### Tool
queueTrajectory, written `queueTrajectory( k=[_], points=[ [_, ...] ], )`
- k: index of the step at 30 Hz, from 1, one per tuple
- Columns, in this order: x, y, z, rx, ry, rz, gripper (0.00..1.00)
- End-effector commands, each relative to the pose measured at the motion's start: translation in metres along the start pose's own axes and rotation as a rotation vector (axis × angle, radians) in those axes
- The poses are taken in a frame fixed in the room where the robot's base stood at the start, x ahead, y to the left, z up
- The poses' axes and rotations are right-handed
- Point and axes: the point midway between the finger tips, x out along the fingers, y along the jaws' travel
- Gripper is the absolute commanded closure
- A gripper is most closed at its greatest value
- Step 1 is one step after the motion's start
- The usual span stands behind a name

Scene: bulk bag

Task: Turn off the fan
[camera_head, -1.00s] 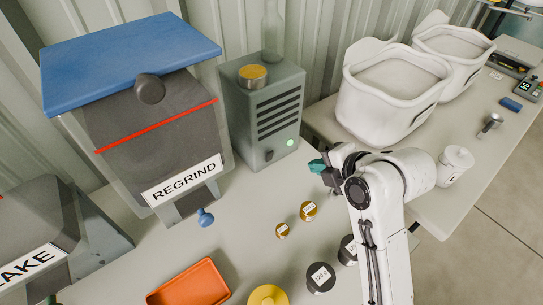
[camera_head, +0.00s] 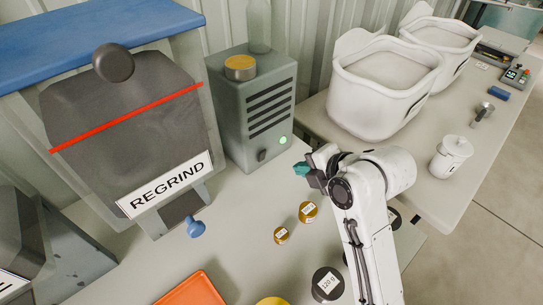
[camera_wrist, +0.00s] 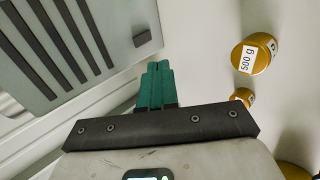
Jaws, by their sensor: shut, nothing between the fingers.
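The fan appears to be the grey box (camera_head: 250,108) with dark slots. A green lamp (camera_head: 283,140) glows low on its front, and a small dark switch (camera_head: 262,155) sits left of the lamp. In the wrist view the slotted face of the fan (camera_wrist: 60,50) fills the upper left, with the switch (camera_wrist: 142,39) just beyond my fingertips. My gripper (camera_head: 301,169) is shut and empty, its teal fingers (camera_wrist: 157,72) pressed together. It is in front of and to the right of the fan, apart from the switch.
A REGRIND hopper (camera_head: 150,140) stands left of the fan, with a blue knob (camera_head: 195,227) below. Brass weights (camera_head: 308,212) and a dark weight (camera_head: 327,284) lie on the table in front. An orange tray (camera_head: 190,290) is at the front. White tubs (camera_head: 385,90) stand at right.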

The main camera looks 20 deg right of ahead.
Motion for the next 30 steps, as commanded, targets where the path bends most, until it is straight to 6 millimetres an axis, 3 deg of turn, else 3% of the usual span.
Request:
queueTrajectory(
  k=[5, 17, 22, 30],
  points=[
    [0.023, 0.0, -0.001, -0.001, 0.001, -0.004, 1.0],
    [0.098, 0.0, -0.001, -0.001, 0.001, -0.003, 1.0],
    [0.111, 0.022, 0.0, -0.003, 0.0, -0.001, 1.0],
    [0.121, 0.032, 0.0, -0.001, 0.0, 0.0, 1.0]
  ],
)
